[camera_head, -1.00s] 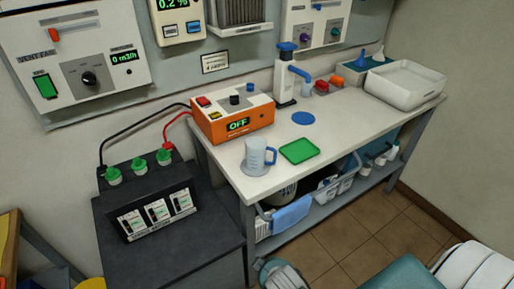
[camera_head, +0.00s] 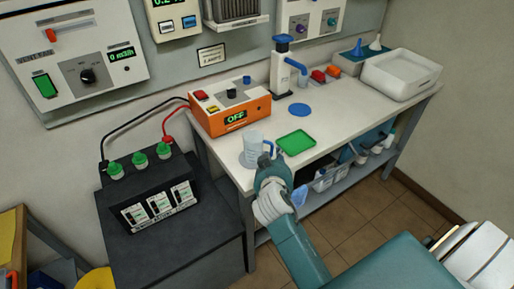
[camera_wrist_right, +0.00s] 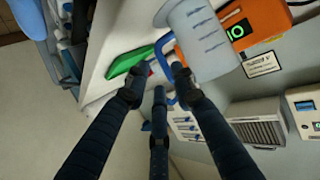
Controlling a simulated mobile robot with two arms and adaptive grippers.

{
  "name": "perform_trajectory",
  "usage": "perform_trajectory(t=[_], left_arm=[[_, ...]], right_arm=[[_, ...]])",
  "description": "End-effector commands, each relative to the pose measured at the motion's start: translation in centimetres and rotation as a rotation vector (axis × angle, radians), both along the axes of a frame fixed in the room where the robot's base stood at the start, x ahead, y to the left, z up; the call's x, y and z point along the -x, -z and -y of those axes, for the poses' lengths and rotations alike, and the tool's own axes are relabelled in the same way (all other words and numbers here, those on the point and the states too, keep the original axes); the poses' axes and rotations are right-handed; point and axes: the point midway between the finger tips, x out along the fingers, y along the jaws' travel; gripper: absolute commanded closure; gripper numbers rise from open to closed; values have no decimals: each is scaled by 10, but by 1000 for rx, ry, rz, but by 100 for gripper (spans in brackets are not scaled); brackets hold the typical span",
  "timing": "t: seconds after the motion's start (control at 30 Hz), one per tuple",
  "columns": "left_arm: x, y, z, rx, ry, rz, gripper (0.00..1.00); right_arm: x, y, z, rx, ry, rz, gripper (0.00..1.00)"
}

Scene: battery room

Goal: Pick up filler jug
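The filler jug (camera_head: 252,147) is a clear, pale measuring jug with a blue handle, upright near the front left edge of the white bench. In the right wrist view the jug (camera_wrist_right: 203,42) is at the top, its blue handle (camera_wrist_right: 163,62) between and just beyond my fingertips. My right gripper (camera_head: 269,166) is in front of the jug on its handle side and hides part of the handle in the head view. Its dark fingers (camera_wrist_right: 158,82) are spread open and hold nothing. Whether a finger touches the handle I cannot tell. My left gripper is not in view.
A green tray (camera_head: 296,143) lies right of the jug. A dark battery (camera_head: 153,190) with green caps is at left. A dispenser (camera_head: 283,72), a blue disc (camera_head: 299,109) and a white basin (camera_head: 402,76) are further back.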

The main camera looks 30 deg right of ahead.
Motion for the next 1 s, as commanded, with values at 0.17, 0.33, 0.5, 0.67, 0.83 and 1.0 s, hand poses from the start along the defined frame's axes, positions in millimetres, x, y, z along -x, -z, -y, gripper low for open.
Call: perform_trajectory(t=[0.17,0.33,0.5,0.67,0.83,1.0], left_arm=[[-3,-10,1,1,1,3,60],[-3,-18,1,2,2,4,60],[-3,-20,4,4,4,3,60],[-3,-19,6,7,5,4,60],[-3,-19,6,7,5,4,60],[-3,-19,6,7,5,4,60]], right_arm=[[-14,3,8,3,-1,-2,75],[-35,13,19,3,-2,-3,75],[-43,20,24,1,-2,-3,75],[-44,20,24,0,-2,-2,75],[-43,20,24,0,-2,-2,100],[-43,20,24,0,-2,-1,100]])
